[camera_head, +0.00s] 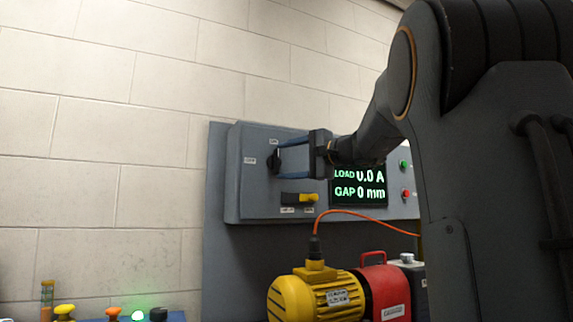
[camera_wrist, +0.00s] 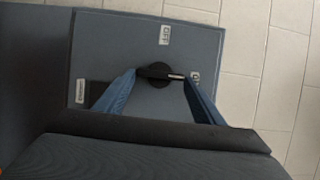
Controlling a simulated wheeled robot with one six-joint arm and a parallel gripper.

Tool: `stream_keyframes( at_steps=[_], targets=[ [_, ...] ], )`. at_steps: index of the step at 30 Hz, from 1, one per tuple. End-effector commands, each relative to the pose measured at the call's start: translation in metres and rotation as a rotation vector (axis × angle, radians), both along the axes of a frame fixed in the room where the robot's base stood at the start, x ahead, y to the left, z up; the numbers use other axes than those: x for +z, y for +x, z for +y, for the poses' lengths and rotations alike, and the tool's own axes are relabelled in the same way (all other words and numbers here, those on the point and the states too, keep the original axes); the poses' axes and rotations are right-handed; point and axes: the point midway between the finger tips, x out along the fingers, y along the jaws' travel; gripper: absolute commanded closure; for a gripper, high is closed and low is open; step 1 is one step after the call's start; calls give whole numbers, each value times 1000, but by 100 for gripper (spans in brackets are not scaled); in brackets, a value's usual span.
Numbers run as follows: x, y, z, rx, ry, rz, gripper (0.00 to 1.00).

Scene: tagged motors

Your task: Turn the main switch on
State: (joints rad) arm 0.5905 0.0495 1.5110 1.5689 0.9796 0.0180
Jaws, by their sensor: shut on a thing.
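The main switch is a black rotary knob (camera_head: 273,159) on the upper left of the grey control panel (camera_head: 240,195). In the head view an ON label (camera_head: 274,141) sits above it and an OFF label (camera_head: 250,161) to its left. In the wrist view the knob (camera_wrist: 157,73) has its bar lying across, its white mark toward the ON label (camera_wrist: 195,78). My gripper (camera_head: 279,158) reaches it from the right. Its two blue fingers (camera_wrist: 160,77) are shut on the bar's two ends in the wrist view.
Below the knob is a yellow-handled lever (camera_head: 308,198). A display (camera_head: 358,187) reads load 0.0 A, gap 0 mm, beside green and red buttons (camera_head: 405,194). A yellow motor (camera_head: 315,293) and red coupling (camera_head: 385,290) stand below. A green lamp (camera_head: 138,315) glows at lower left.

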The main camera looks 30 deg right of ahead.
Motion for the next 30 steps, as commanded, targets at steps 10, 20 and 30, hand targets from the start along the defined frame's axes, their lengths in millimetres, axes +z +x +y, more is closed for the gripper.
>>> stream_keyframes(
  at_steps=[10,20,30],
  targets=[
    [0,0,0,-1,8,1,60],
    [0,0,0,0,7,1,19],
    [-1,-22,-10,-4,5,0,19]
  ],
)
